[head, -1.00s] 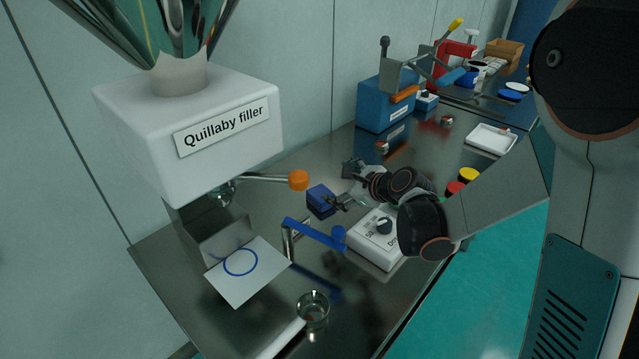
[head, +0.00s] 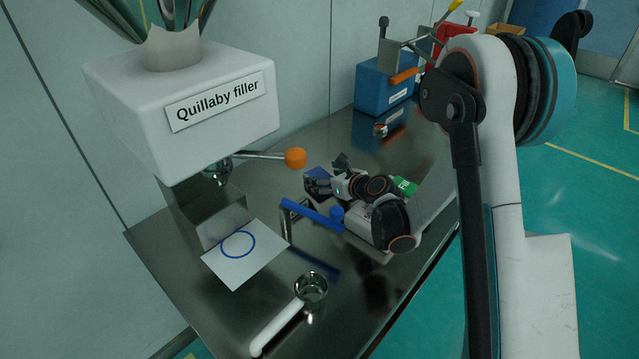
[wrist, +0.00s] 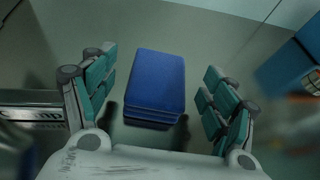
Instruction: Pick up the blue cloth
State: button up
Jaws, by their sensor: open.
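The blue cloth (wrist: 157,82) is a folded, layered block lying on the metal table. In the wrist view it sits between the two teal-padded fingers of my gripper (wrist: 155,98), with a gap on each side. My gripper is open and empty. In the head view my gripper (head: 325,178) is over the cloth (head: 316,173), which is mostly hidden behind the fingers.
The Quillaby filler (head: 185,105) with its orange-knobbed lever stands at the left. A blue-handled bar (head: 312,215) stands close in front of my gripper. A metal cup with a white handle (head: 310,288) is nearer. A blue box machine (head: 384,86) stands behind.

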aim_at(319, 175)
jog(key=b+x, duration=0.1)
jog(key=x, duration=0.2)
jog(key=shift+w+f, duration=0.1)
jog(key=shift+f, duration=0.2)
jog(key=shift+r, duration=0.1)
jog(key=c, duration=1.1)
jog(key=shift+c, duration=0.2)
